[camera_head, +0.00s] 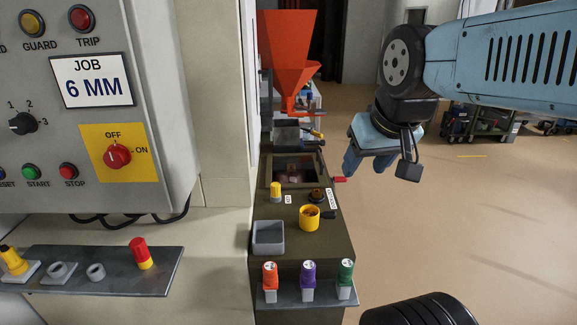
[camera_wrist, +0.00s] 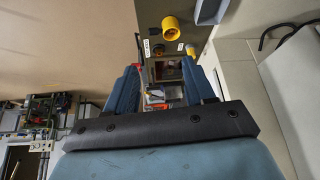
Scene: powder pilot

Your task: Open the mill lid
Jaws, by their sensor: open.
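The mill housing is the dark bench unit (camera_head: 340,238) in the middle of the head view. A red-orange hopper (camera_head: 290,55) stands at its far end. A dark-framed square recess or window (camera_head: 293,170) is in its top, with a grey block (camera_head: 290,136) behind. I cannot tell which part is the lid or whether it is open. A red-tipped handle (camera_head: 339,180) sticks out at the right side. My gripper (camera_head: 362,155) is open and empty, above and right of the recess, apart from it. In the wrist view, the recess (camera_wrist: 168,70) shows between my open fingers (camera_wrist: 161,75).
A yellow cup (camera_head: 309,218) and grey tray (camera_head: 268,236) are on the near top. Orange, purple and green knobs (camera_head: 308,275) line a front shelf. A control cabinet (camera_head: 100,100) and a shelf (camera_head: 105,270) fill the left.

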